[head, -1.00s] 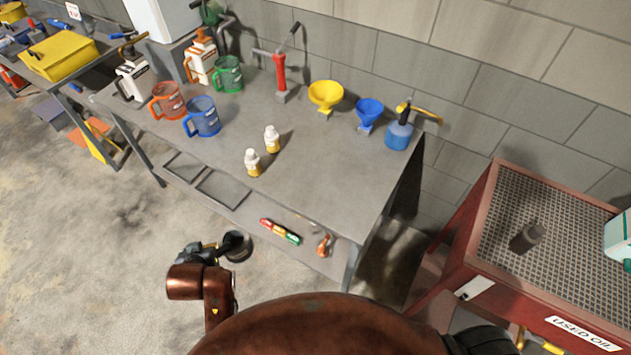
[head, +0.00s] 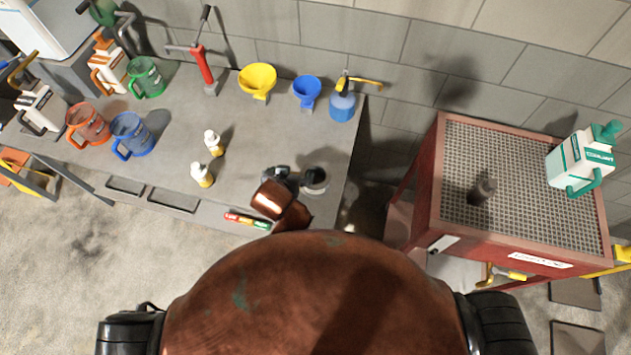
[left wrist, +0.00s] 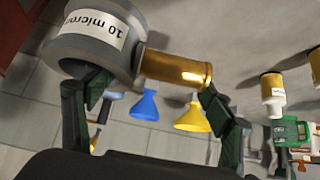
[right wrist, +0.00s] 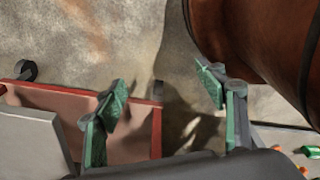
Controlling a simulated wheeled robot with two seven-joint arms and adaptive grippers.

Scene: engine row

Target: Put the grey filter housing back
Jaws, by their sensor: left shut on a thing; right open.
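The grey filter housing (left wrist: 85,45) is a round, hollow cup with a "10 micron" label. A brass-coloured cylinder (left wrist: 175,67) sticks out from its side in the left wrist view. My left gripper (left wrist: 157,95) is shut on it, one finger by the cup and the other by the cylinder's end. In the head view my left gripper (head: 290,178) carries the housing (head: 315,181) over the right front part of the grey bench (head: 255,140); the height above the top is unclear. My right gripper (right wrist: 163,92) is open and empty, away from the bench top.
Two small bottles (head: 208,160), a blue funnel (head: 306,92), a yellow funnel (head: 257,80) and a blue oil can (head: 342,105) stand on the bench. Jugs (head: 131,135) stand to the left. A red used-oil cart (head: 425,180) with a grate stands right, past a gap.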

